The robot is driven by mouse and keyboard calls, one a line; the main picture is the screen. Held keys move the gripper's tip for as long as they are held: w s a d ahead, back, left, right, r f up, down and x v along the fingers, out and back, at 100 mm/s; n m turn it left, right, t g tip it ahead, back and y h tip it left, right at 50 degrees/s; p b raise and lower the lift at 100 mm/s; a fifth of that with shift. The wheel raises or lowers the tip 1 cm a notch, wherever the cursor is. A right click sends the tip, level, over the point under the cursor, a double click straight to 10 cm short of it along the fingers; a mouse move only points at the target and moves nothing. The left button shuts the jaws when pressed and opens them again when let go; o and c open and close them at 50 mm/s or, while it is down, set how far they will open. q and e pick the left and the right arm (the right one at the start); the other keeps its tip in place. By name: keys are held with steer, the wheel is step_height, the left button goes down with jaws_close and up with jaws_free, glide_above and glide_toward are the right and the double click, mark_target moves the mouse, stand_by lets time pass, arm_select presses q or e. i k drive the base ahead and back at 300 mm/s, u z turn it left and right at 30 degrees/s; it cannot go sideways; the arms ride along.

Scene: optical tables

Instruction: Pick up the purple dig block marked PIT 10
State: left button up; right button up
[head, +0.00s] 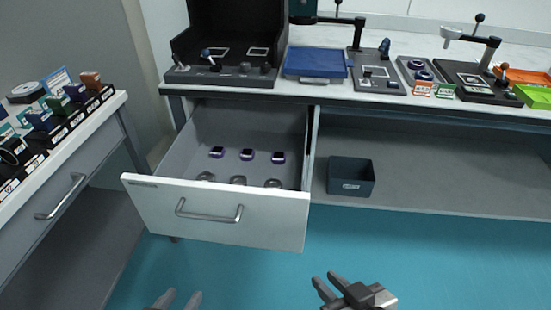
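No block with a readable PIT 10 mark shows in the head view. Three small purple items, a left one (216,152), a middle one (247,155) and a right one (278,157), sit in a row in the open drawer (215,215); I cannot tell whether any is the dig block. My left gripper (178,298) is at the bottom edge, partly cut off, with its fingers apart and nothing between them. My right gripper (327,284) is to its right, open and empty. Both are in front of the drawer, apart from it.
Several grey round items (238,180) lie nearer the drawer front. A dark bin (351,176) stands on the shelf to the right. The left table (95,125) holds coloured blocks in racks. The back table holds a blue tray (315,62) and instruments. The teal floor ahead is clear.

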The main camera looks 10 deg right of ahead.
mark_target(277, 157)
steer(key=z, duration=2.25)
steer(key=k, duration=1.45)
steer(key=u, duration=0.7)
